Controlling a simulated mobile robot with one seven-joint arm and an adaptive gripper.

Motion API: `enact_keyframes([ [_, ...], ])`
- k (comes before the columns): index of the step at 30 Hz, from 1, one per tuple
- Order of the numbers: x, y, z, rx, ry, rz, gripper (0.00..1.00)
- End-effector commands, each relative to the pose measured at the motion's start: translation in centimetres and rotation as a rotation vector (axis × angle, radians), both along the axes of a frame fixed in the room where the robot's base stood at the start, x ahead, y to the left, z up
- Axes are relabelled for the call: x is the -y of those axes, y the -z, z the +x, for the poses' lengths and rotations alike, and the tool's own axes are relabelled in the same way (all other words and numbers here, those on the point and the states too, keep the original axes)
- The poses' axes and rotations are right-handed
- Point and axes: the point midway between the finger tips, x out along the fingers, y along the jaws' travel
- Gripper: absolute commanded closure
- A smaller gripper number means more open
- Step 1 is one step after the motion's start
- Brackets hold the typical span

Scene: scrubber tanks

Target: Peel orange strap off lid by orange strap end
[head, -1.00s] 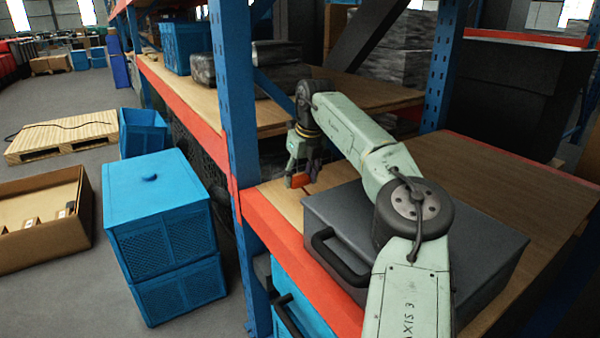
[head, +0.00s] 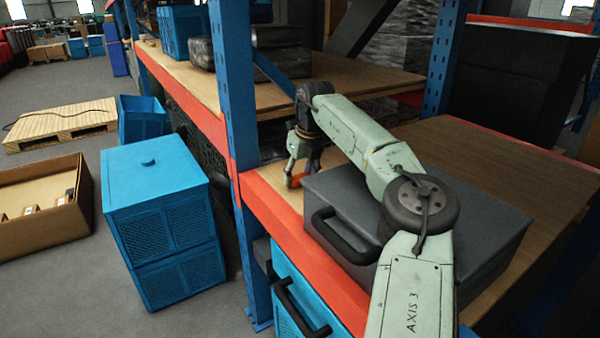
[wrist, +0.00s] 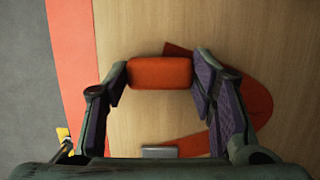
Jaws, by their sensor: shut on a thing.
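My gripper (head: 299,176) is low over the wooden shelf, just beyond the far left corner of the dark grey lidded case (head: 460,240). In the wrist view my gripper (wrist: 160,76) has an orange block-like strap end (wrist: 160,73) between its two purple-padded fingertips and is shut on it. The orange strap (wrist: 258,101) curves behind the right finger, over the wood-coloured surface, and comes back near the palm. A small grey piece (wrist: 160,152) shows at the bottom, partly hidden. A lid under the strap cannot be made out.
The shelf's orange front beam (head: 275,225) and a blue upright (head: 232,100) stand close left of my gripper. The case's black handle (head: 340,240) juts forward. Stacked blue crates (head: 160,220) stand on the floor. The shelf right of the case (head: 480,160) is bare.

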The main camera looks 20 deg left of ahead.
Motion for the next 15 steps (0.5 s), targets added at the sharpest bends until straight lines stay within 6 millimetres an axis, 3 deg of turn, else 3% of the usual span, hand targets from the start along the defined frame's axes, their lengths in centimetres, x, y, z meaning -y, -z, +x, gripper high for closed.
enact_keyframes([
  [5,0.00,-0.02,0.00,0.000,0.000,0.000,0.71],
  [6,0.00,-0.03,0.00,0.000,0.000,0.000,0.46],
  [15,-0.01,-0.04,0.00,0.000,0.000,0.000,0.27],
])
